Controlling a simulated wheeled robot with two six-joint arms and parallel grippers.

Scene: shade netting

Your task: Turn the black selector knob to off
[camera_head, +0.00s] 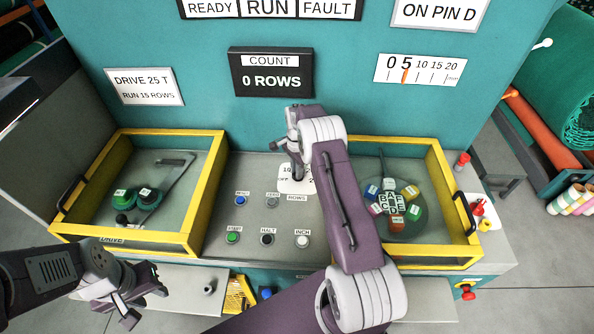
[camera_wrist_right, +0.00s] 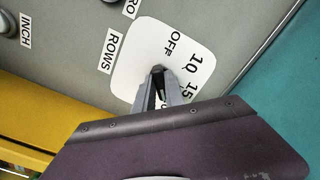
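The white dial plate (camera_wrist_right: 135,62) with OFF, 10 and 15 marks lies on the grey console; it also shows in the head view (camera_head: 286,184). My right gripper (camera_wrist_right: 158,72) is over the plate's middle, its fingertips close together around the small dark selector knob. The fingers hide most of the knob, so where it points cannot be read. In the head view my right gripper (camera_head: 296,172) reaches down onto the plate. My left gripper (camera_head: 143,300) is open and empty at the lower left, in front of the console.
Push buttons, including a black HALT button (camera_head: 267,240) and a white INCH button (camera_head: 302,241), sit left of and in front of the dial. Yellow-framed bays (camera_head: 190,245) flank the panel. A COUNT display (camera_head: 270,72) reads 0 ROWS. A red-topped post (camera_head: 462,160) stands at right.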

